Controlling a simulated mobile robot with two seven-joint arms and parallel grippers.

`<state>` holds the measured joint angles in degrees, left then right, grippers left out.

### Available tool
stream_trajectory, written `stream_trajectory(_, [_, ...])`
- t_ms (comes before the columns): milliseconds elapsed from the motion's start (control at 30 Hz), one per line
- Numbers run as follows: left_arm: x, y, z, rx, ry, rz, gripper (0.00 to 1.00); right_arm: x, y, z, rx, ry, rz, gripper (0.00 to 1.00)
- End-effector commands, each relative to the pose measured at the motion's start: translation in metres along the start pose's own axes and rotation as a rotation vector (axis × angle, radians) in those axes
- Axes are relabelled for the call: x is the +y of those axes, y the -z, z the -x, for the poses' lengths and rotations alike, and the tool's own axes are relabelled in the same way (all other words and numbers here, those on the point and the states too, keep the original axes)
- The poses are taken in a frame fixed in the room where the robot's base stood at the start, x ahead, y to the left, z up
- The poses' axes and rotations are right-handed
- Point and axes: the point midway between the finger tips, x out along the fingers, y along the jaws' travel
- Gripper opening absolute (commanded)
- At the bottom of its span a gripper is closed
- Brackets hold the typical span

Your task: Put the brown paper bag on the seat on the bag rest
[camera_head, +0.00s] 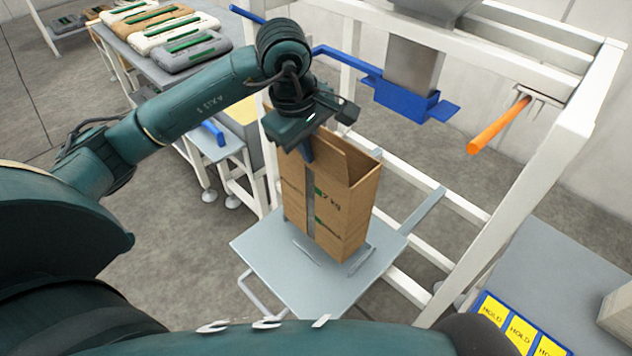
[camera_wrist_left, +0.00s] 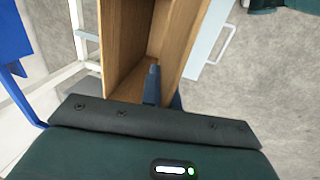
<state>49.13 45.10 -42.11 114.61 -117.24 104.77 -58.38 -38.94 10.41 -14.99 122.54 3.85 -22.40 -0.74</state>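The brown paper bag (camera_head: 330,205) stands upright and open-topped on a flat grey seat plate (camera_head: 262,247). Its open mouth also shows in the left wrist view (camera_wrist_left: 130,60). My left gripper (camera_head: 308,150) points down at the bag's top edge. In the left wrist view its dark fingers (camera_wrist_left: 163,92) are close together, one inside the mouth and one outside, with the bag wall between them. They look shut on that wall. The contact is partly hidden. I cannot make out for certain which surface is the bag rest. My right gripper is not in view.
A blue clamp (camera_head: 408,100) under a grey spout and an orange bar (camera_head: 499,126) hang from the white frame (camera_head: 560,130). Several filled bags lie on a table (camera_head: 150,68) at upper left. Small stands are behind the bag; yellow HOLD cards (camera_head: 520,333) are lower right.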

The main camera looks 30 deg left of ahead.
Motion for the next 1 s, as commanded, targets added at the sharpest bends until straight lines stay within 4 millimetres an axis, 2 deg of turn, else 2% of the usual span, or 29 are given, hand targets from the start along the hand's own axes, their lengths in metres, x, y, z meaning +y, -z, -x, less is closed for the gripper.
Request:
stream_trajectory(467, [-0.011,-0.001,-0.051,-0.002,0.0,-0.002,0.0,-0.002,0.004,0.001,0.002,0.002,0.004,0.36])
stream_trajectory(833, [-0.012,0.0,-0.058,0.0,-0.003,-0.003,0.0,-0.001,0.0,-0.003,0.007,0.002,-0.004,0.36])
stream_trajectory(1000, [-0.011,0.0,-0.055,0.0,-0.002,-0.002,0.16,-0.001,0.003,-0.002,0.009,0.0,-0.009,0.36])
